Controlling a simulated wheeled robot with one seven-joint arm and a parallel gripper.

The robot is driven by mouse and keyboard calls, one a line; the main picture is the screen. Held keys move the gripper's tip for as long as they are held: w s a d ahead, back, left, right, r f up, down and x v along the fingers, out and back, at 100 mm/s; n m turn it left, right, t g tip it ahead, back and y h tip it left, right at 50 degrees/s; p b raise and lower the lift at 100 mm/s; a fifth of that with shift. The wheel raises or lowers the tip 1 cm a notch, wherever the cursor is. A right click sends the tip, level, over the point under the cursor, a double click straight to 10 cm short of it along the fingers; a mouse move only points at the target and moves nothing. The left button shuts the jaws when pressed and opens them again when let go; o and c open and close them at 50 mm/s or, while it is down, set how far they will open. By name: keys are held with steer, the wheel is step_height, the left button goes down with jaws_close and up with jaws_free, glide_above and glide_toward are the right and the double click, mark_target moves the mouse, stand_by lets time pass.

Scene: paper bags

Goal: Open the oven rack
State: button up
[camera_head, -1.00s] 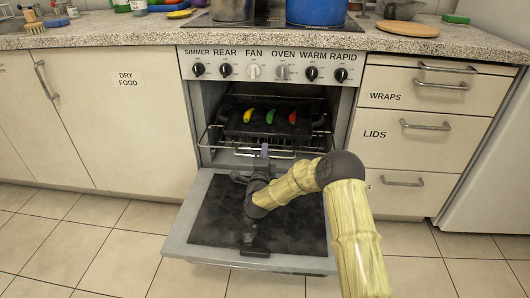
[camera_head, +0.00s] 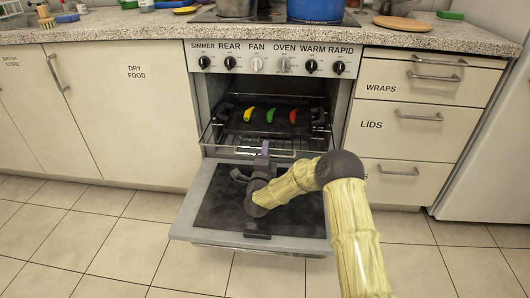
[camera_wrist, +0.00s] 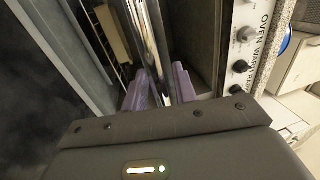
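The oven rack (camera_head: 222,148) is a wire rack partly out of the open oven, its front above the inner edge of the lowered door (camera_head: 208,210). A dark tray (camera_head: 280,128) on it bears a yellow, a green and a red pepper-shaped item. My gripper (camera_head: 265,148) is at the middle of the rack's front. In the wrist view, my purple fingers (camera_wrist: 160,90) stand close on both sides of a shiny metal bar (camera_wrist: 152,40) and appear shut on it. The exact contact is hard to see.
My arm reaches over the lowered door. Pots (camera_head: 315,10) stand on the hob above. Drawers (camera_head: 410,125) at right and cupboards (camera_head: 125,125) at left are shut. The tiled floor (camera_head: 100,245) in front is clear.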

steer(key=shift+o, duration=0.2)
steer(key=shift+s, duration=0.1)
steer(key=s+f+p, duration=0.1)
steer(key=s+f, duration=0.2)
steer(key=s, duration=1.4)
steer(key=shift+a+f+p, duration=0.2)
steer(key=shift+a+p, duration=0.1)
steer(key=shift+a, duration=0.05)
steer(key=shift+w+r, duration=0.1)
